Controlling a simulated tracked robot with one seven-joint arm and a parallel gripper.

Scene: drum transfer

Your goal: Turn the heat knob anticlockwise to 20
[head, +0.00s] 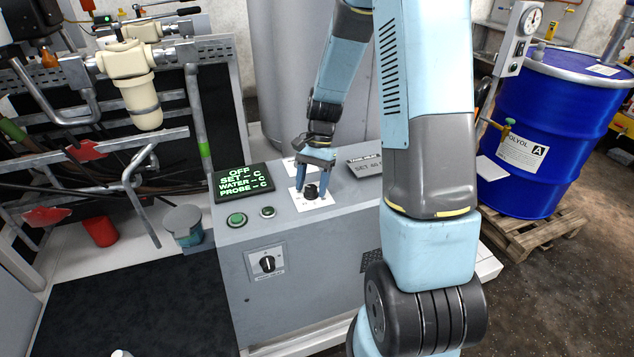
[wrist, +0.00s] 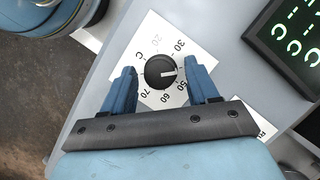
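The heat knob (wrist: 160,72) is a round black knob on a white dial plate (wrist: 150,44), which also shows in the head view (head: 311,203). The dial reads 20, 30, 50, 60 and 70 with a C; the stretch between 30 and 50 is hidden by a finger. The knob's white pointer line points right in the wrist view, into that hidden stretch. My gripper (wrist: 162,75) is open, its two blue fingers on either side of the knob with gaps showing. In the head view my gripper (head: 311,184) points down over the knob.
A display (head: 243,181) reads OFF, with dashes for SET, WATER and PROBE. Two green buttons (head: 237,219) sit below it, and another black knob (head: 267,263) is on the cabinet front. A label plate (head: 365,165) reads SET 40. A blue drum (head: 530,130) stands right.

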